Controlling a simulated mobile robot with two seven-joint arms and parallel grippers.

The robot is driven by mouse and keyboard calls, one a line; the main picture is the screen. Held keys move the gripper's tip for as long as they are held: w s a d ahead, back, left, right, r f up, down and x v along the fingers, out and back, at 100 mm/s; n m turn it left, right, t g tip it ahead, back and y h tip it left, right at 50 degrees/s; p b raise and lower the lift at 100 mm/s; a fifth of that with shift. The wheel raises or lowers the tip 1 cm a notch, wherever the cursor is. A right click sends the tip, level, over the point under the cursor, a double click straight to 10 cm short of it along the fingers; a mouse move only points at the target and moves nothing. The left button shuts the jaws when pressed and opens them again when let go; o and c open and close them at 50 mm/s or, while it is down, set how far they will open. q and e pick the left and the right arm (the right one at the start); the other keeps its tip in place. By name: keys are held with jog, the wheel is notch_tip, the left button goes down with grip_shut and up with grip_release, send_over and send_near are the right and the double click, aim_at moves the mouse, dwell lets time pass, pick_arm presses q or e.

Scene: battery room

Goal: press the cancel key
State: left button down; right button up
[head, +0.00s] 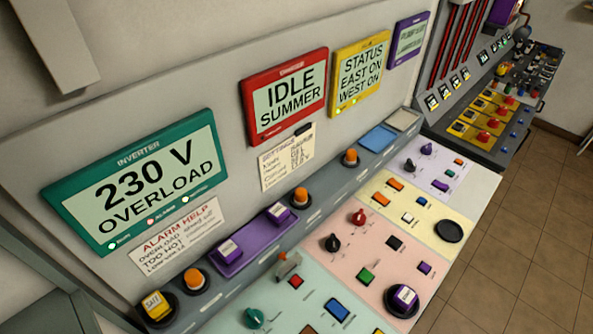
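I cannot make out a key that reads "cancel"; most key labels are too small or blurred. The sloped console has a teal section (286,318) in front, then pink, yellow and lilac sections. The teal section holds a red key (296,281), a blue key (338,309) and a teal knob (254,318). The pink section holds a green key (366,275), a black key (394,243) and a purple key (425,268). The teal inverter display (138,183) reads "230 V OVERLOAD". Neither of my grippers is in view.
An alarm help card (176,236) hangs below the inverter display. The red display (285,95) reads "IDLE SUMMER"; the yellow display (361,74) reads "STATUS EAST ON WEST ON". Large labelled purple buttons (278,214) and orange buttons line the ledge. Tiled floor (520,220) is clear at right.

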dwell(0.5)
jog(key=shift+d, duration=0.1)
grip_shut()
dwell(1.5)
